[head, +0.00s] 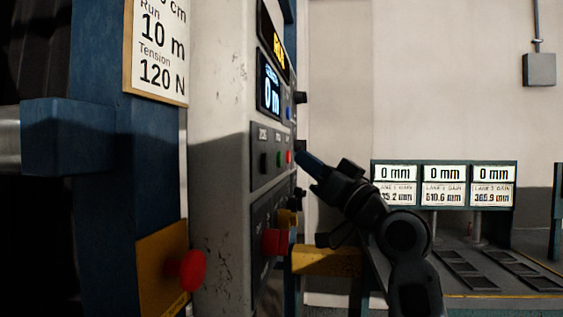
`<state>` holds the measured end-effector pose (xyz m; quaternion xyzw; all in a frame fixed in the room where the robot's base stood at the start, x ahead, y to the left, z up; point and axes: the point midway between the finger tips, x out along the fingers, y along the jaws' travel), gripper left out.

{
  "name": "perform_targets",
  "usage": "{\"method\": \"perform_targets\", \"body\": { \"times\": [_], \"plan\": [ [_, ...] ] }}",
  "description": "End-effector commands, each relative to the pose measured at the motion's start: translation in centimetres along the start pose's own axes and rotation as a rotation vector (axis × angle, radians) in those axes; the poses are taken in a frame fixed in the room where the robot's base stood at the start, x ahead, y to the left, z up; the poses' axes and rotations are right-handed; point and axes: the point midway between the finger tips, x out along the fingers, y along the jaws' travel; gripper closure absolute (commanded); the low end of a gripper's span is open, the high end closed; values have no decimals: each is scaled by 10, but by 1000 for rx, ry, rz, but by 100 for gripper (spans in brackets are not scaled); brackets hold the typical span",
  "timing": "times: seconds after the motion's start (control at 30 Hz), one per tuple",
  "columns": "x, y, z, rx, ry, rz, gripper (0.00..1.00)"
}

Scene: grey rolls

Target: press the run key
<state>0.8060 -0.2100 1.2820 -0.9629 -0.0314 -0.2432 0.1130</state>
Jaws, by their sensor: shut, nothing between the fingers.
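The control panel (262,142) is on the side of a worn grey cabinet, seen at a steep angle. It carries a dark key (265,162), a green key (279,159) and a red key (289,157) in a row. The small labels above them are too blurred to read, so I cannot tell which is the run key. My gripper (305,160) is shut and empty, its tip just right of the red key. I cannot tell whether it touches anything. A display above the keys (269,84) reads "0 m".
A red block-shaped control (274,242) sits lower on the cabinet. A red mushroom button (186,270) stands out from a yellow plate at lower left. A card (158,50) reads "Run 10 m, Tension 120 N". Three "0 mm" displays (444,173) stand at right.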

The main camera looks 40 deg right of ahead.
Motion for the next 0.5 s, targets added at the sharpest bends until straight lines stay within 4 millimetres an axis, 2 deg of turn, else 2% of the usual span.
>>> {"method": "perform_targets", "body": {
  "times": [0.3,0.5],
  "plan": [
    [-22,16,-14,-2,2,2,100],
    [-28,20,-20,-1,1,0,100]
  ]
}}
